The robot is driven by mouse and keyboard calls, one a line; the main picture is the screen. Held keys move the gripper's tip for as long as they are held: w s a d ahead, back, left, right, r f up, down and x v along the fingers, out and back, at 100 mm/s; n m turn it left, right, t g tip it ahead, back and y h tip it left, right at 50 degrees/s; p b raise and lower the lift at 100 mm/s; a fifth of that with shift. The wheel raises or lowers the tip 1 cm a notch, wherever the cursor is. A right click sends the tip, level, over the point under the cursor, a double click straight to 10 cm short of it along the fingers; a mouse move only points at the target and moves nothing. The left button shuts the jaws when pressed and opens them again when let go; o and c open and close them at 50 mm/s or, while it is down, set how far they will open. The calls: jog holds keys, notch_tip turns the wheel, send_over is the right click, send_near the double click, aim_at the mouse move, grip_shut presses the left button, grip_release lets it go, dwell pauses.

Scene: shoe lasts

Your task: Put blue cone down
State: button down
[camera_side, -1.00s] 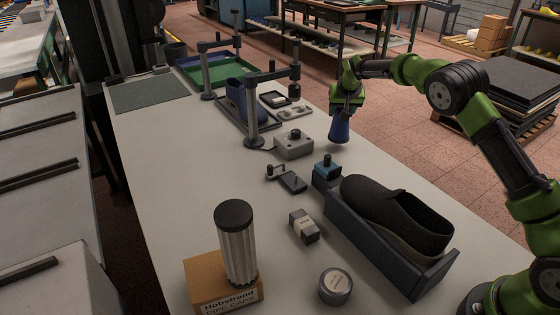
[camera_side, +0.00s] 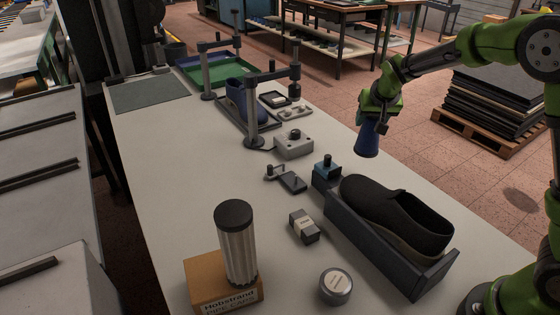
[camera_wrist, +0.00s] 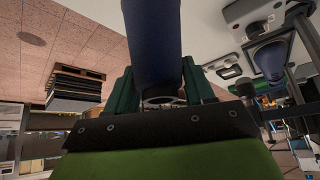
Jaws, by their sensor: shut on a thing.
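The blue cone (camera_side: 368,139) hangs from my gripper (camera_side: 372,115), wide end down in the side view. It appears over the table's right edge, raised clear of the surface; its exact height is hard to judge. In the wrist view the blue cone (camera_wrist: 153,42) fills the top middle, between the two green fingers of my gripper (camera_wrist: 158,92). The fingers are shut on its narrow end.
A black shoe (camera_side: 395,215) lies in a dark tray (camera_side: 372,250) in front of the cone. A grey box with a knob (camera_side: 294,146) and a blue block (camera_side: 326,176) stand to its left. A post stand (camera_side: 252,115) is behind these. The left table area is clear.

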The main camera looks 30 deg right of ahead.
notch_tip(320, 180, up, 8)
jog(key=s+a+n+y, duration=0.3)
jog(key=a+n, duration=0.3)
jog(key=a, duration=0.4)
jog(key=s+a+n+g+y, duration=0.1)
jog(key=s+a+n+y, duration=0.3)
jog(key=a, duration=0.5)
jog(key=s+a+n+y, duration=0.2)
jog(key=a+n, duration=0.5)
jog(key=a, duration=0.3)
notch_tip(320, 180, down, 11)
jog(key=w+a+f, duration=0.2)
jog(key=w+a, duration=0.1)
jog(key=w, duration=0.4)
jog(key=w+a+f, duration=0.3)
jog(key=w+a, duration=0.1)
jog(key=w, duration=0.3)
jog(key=shift+w, duration=0.3)
jog(key=shift+f, duration=0.1)
jog(key=shift+c, duration=2.1)
grip_release()
